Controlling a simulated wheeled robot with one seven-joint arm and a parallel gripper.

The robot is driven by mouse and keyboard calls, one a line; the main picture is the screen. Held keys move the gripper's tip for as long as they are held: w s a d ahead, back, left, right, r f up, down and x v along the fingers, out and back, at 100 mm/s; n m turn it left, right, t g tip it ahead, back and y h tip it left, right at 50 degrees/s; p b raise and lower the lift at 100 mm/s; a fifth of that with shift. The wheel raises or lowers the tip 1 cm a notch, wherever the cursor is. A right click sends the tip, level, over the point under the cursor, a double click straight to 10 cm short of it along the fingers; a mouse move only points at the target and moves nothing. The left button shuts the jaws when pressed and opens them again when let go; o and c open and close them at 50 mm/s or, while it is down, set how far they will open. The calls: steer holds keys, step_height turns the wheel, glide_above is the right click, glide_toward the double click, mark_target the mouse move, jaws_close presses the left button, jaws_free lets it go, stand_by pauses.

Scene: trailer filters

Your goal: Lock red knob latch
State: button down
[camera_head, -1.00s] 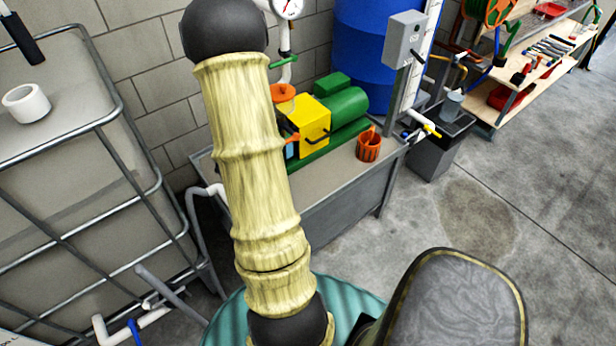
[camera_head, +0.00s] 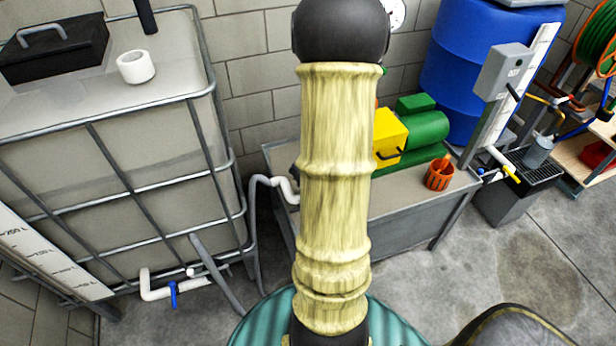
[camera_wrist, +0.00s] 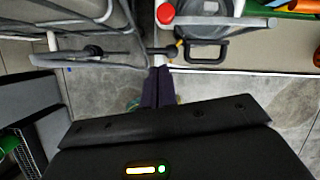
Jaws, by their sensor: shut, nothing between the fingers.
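A round red knob (camera_wrist: 165,14) shows near the top middle of the wrist view, on a pale surface beside grey piping. I cannot tell from this angle how its latch is set. My gripper (camera_wrist: 158,72) points up the wrist picture with its two dark fingers together and nothing between them. The fingertips appear below the knob in the picture, with a visible gap to it. In the head view my arm covers the middle of the scene, and neither the knob nor my gripper can be seen there.
A caged tank (camera_head: 128,140) stands left in the head view. A grey bench (camera_head: 400,203) carries a yellow and green pump (camera_head: 425,130) and an orange cup (camera_head: 440,175). A blue barrel (camera_head: 465,60) stands behind. Concrete floor (camera_head: 500,270) is open at the lower right.

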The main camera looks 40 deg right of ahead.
steer(key=p+v, duration=0.3)
steer(key=v, duration=0.4)
steer(key=shift+a+p, duration=0.2)
steer(key=shift+p, duration=0.15)
steer(key=a+r+m+g+p, duration=0.1)
steer(key=a+r+m+p, duration=0.2)
steer(key=a+m, duration=0.9)
steer(key=a+r+m+p, duration=0.4)
steer(key=a+r+m, duration=0.6)
steer(key=m, duration=1.2)
steer(key=shift+a+r+g+y+p, duration=0.2)
steer(key=shift+a+g+y+p, duration=0.15)
steer(key=shift+a, duration=0.75)
steer(key=shift+w, duration=0.1)
